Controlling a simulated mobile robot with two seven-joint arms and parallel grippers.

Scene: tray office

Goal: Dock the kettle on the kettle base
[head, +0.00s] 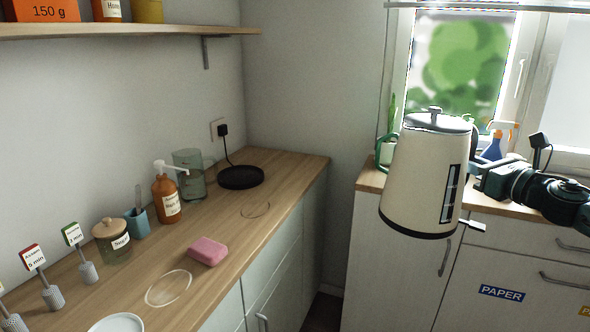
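The kettle (424,180) is cream with a black bottom rim, a lid on top and a dark level window. It hangs upright in the air in the right half of the head view, in front of the window-side cabinet. My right gripper (475,198) is at its right side and appears shut on it; the kettle hides part of the fingers and the grip point. The kettle base (240,178) is a black round disc at the far end of the wooden counter, well left of the kettle, with nothing on it. My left gripper is not in view.
A grey-green glass container (188,172) and an orange pump bottle (166,196) stand left of the base. A pink sponge (207,251) lies nearer on the counter (228,226). A cord runs from the base to a wall plug (222,130). A shelf (130,30) overhangs the counter.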

